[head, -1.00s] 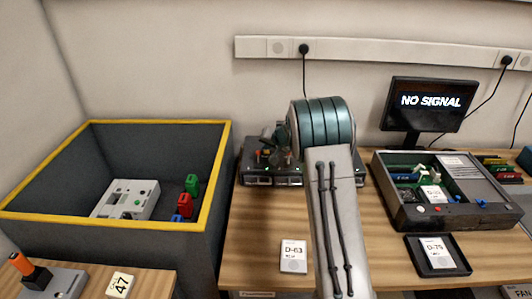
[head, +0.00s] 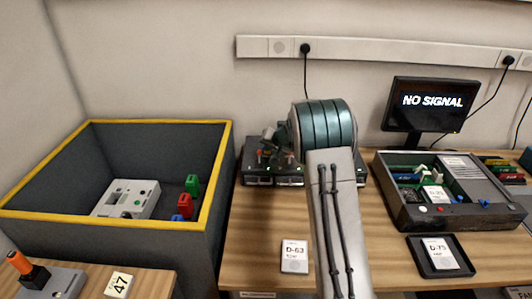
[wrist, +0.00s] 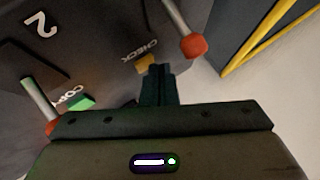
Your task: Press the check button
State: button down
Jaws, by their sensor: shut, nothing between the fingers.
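The check button is a small yellow block (wrist: 146,62) beside the printed word CHECK on a dark panel in the wrist view. My gripper (wrist: 157,72) is shut and empty, its dark fingertips right at the button's lower right edge, partly overlapping it. I cannot tell whether they touch it or whether it is pressed in. In the head view, the dark device (head: 258,178) stands at the back of the wooden table, partly hidden by my arm. My gripper (head: 272,153) is over its left part there.
A green button (wrist: 80,103) marked COPY and two red-knobbed levers (wrist: 193,46) (wrist: 55,127) flank the check button. A yellow-rimmed bin (head: 226,165) stands left of the device. An open case (head: 400,210) and a monitor (head: 432,103) are to the right.

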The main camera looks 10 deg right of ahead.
aim_at(271, 154)
jog(key=shift+s+d+f, duration=0.15)
jog(key=shift+d+f, duration=0.4)
jog(key=shift+d+r+p, duration=0.3)
jog(key=shift+r, duration=0.55)
jog(key=shift+d+r, duration=0.35)
jog(key=shift+d, duration=0.1)
jog(key=r, duration=0.1)
jog(key=a+r+p, duration=0.1)
jog(key=r+p, duration=0.1)
jog(key=shift+w+a+r, duration=0.2)
jog(key=shift+a+r, duration=0.05)
jog(key=shift+r+p, duration=0.35)
jog(key=shift+r, duration=0.2)
